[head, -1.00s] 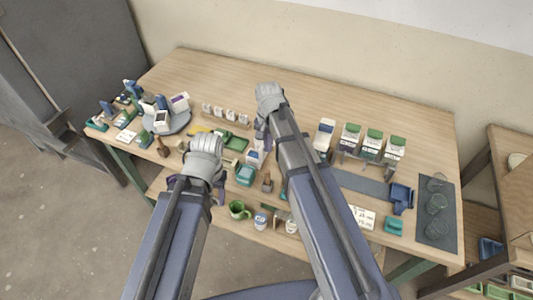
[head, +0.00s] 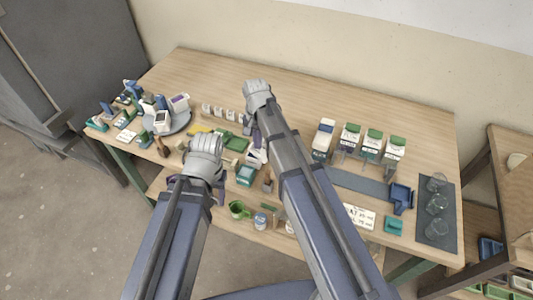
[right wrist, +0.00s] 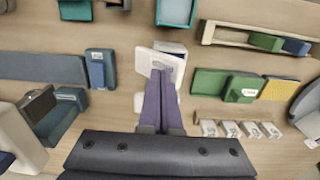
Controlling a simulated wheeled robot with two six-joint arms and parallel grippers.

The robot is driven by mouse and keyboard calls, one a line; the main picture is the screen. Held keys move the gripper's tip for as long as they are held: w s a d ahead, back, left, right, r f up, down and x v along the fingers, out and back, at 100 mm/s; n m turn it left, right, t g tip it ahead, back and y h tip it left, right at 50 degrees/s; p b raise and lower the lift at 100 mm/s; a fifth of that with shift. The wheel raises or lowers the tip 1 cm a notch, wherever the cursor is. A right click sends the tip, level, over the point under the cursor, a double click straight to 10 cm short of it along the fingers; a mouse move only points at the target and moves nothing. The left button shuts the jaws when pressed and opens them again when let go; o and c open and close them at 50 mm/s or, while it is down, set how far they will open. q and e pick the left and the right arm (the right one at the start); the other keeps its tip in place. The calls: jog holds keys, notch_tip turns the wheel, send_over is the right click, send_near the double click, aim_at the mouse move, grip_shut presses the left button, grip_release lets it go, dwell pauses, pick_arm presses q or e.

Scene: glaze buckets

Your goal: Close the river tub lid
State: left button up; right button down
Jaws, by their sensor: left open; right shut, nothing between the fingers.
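A small white tub (right wrist: 172,47) with a white lid (right wrist: 146,60) is at the fingertips of my right gripper (right wrist: 163,78) in the right wrist view. The lid's label is too small to read, so I cannot tell if it is the river tub. My right gripper is shut and empty, its purple fingers over the lid's edge; I cannot tell if they touch. In the head view the white tub (head: 256,157) is partly hidden by my right arm. How far the lid is tilted is unclear. My left gripper (head: 196,188) is open and empty at the table's front left.
A teal box (head: 246,175) stands in front of the tub. Green trays (head: 236,144) lie to its left, with a row of small white cards (head: 225,113) behind. Several white cartons with green tops (head: 372,142) stand right. The table's back strip is clear.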

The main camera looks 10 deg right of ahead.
aim_at(260, 152)
dwell(0.4)
notch_tip(260, 152, up, 7)
jog(key=p, duration=0.7)
jog(key=shift+s+d, duration=0.3)
jog(key=shift+d, duration=0.1)
dwell(0.3)
jog(key=s+a+n, duration=0.2)
jog(key=s+n, duration=0.3)
jog(key=s, duration=0.4)
jog(key=s+a+n+h, duration=0.1)
jog(key=s+a+n, duration=0.2)
jog(key=s+n, duration=0.2)
jog(key=s, duration=0.3)
jog(key=shift+s+a+n, duration=0.3)
jog(key=shift+s, duration=0.05)
